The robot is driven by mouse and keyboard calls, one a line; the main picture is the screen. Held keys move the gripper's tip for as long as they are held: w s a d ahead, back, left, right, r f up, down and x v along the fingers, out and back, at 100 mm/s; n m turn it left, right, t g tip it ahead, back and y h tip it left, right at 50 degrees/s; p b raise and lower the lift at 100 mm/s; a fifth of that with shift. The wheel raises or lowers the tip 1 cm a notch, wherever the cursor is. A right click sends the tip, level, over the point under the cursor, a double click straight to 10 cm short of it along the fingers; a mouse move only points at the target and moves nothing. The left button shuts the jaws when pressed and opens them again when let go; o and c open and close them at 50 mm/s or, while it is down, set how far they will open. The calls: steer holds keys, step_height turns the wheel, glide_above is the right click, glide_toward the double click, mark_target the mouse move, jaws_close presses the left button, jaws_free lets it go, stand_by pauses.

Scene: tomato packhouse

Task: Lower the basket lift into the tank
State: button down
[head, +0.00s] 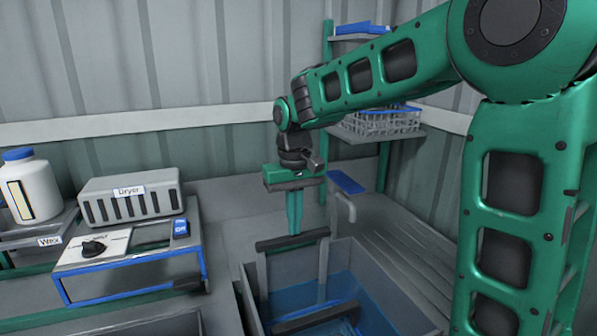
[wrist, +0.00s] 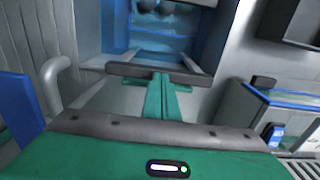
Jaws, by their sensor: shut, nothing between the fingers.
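The tank (head: 402,306) stands low in the middle of the head view, with blue water inside. It shows at the top of the wrist view (wrist: 118,35). The same bar (wrist: 125,70) lies across the wrist view. My gripper (head: 294,233) points down with its green fingers together and empty. The fingertips (wrist: 160,78) are at the middle of the bar; I cannot tell whether they touch it. A second dark bar (head: 312,318) sits lower, at the water.
A bent grey pipe (head: 346,208) and blue plate (head: 346,182) stand behind the tank. A wire basket (head: 380,122) sits on the back shelf.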

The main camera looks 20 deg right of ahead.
step_height(320, 180, up, 16)
steer(key=shift+w, duration=0.2)
stand_by(0.5)
